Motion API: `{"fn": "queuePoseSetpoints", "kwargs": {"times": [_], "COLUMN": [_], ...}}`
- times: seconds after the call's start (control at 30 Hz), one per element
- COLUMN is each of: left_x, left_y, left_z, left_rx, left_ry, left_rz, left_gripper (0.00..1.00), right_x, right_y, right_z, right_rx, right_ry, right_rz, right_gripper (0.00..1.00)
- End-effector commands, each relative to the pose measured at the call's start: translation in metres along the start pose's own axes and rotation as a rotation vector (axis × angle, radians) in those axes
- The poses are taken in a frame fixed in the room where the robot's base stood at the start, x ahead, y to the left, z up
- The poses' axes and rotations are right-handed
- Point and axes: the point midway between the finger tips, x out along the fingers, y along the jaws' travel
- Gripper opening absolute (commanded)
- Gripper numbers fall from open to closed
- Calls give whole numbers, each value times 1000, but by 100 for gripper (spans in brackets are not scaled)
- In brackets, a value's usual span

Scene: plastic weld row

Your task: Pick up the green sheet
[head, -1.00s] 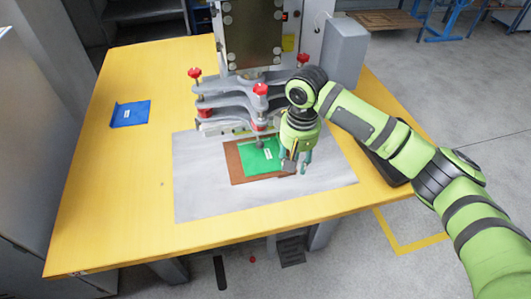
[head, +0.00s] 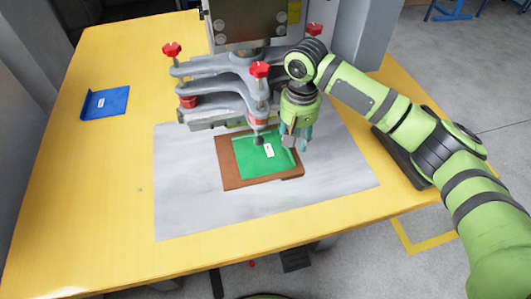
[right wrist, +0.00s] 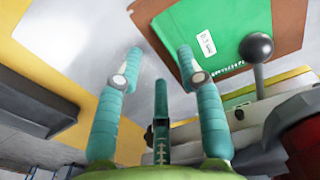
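The green sheet (head: 258,160) lies on a brown board (head: 232,181) under the front of the press, with a small white label on it. In the right wrist view the green sheet (right wrist: 193,42) is at the top, just beyond the fingertips, with its label showing. My right gripper (head: 297,142) is at the sheet's right edge in the head view. In the right wrist view its teal fingers (right wrist: 160,65) are spread apart with nothing between them. Whether a finger touches the sheet I cannot tell. My left gripper is not in view.
A blue sheet (head: 106,103) lies at the left of the yellow table (head: 110,190). The grey mat (head: 185,210) in front is clear.

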Motion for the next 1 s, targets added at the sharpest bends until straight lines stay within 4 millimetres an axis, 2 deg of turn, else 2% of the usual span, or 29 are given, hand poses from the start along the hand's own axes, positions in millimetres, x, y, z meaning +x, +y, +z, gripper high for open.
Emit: {"fn": "queuePoseSetpoints", "kwargs": {"times": [0.03,0.27,0.53,0.67,0.87,0.97,1.0], "left_x": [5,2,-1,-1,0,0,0], "left_y": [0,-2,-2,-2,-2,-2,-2], "left_z": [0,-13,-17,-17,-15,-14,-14], "left_rx": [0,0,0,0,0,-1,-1], "left_ry": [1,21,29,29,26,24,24], "left_rz": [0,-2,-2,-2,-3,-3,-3], "left_gripper": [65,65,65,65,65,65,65], "right_x": [7,27,66,74,74,74,74], "right_y": [0,2,4,4,4,4,4], "right_z": [0,0,-2,-2,-2,-2,-2], "right_rx": [0,1,0,-1,-1,-1,-1], "right_ry": [0,-3,-2,1,1,1,1], "right_rz": [0,1,2,1,1,1,0], "right_gripper": [38,38,38,38,38,2,0]}}
